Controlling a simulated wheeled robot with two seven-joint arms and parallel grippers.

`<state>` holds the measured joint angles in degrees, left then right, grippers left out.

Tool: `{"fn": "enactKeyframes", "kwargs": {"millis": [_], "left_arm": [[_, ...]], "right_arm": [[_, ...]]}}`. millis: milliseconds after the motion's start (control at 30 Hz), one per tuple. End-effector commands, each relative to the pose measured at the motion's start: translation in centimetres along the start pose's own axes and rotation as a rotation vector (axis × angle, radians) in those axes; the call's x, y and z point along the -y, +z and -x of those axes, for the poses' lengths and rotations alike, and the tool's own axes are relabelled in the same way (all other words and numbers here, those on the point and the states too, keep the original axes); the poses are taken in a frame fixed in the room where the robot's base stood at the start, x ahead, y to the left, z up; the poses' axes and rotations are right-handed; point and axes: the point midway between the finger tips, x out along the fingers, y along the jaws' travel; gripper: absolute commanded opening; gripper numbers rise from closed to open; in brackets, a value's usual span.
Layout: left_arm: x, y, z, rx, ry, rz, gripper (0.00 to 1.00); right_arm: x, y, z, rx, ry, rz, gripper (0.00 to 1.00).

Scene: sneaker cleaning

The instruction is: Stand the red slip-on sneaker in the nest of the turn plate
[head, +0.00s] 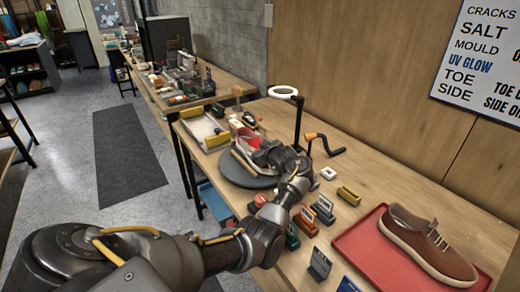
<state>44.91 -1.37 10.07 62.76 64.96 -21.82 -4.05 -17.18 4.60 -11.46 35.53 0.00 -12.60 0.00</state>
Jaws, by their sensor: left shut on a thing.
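The red slip-on sneaker (246,143) shows at the far end of my left arm, over the round dark turn plate (236,174). My left gripper (266,155) is shut on the sneaker and hides part of it. The sneaker's light sole edge faces the near left side. I cannot tell whether the sneaker touches the plate, and the nest is hidden behind the sneaker and gripper. My right gripper is not in view.
A ring lamp (284,92) on a black post and a crank handle (326,144) stand behind the plate. Small labelled blocks (307,221) line the near table edge. A brown lace-up sneaker (422,240) sits on a red tray (364,245) at right. A yellow-ended tray (203,131) lies left.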

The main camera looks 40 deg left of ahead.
Motion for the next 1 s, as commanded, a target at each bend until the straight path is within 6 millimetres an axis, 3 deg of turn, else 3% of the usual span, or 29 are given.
{"fn": "enactKeyframes", "kwargs": {"millis": [400, 433, 600, 900, 1000], "left_arm": [[0.2, 0.5, -0.2, -0.002, 0.0, 0.002, 0.31], [0.2, 0.6, -0.2, 0.0, -0.001, 0.001, 0.74], [0.2, 0.5, -0.2, 0.0, -0.001, 0.001, 0.94], [0.1, 0.2, -0.1, -0.001, 0.0, 0.001, 0.94], [0.0, 0.3, 0.8, 0.0, 0.002, 0.002, 0.94]], "right_arm": [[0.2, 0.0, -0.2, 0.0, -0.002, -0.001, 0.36], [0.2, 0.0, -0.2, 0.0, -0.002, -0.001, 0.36], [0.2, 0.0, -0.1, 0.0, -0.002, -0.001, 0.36], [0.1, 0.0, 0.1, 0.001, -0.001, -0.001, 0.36], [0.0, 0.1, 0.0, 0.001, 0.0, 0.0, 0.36]]}}
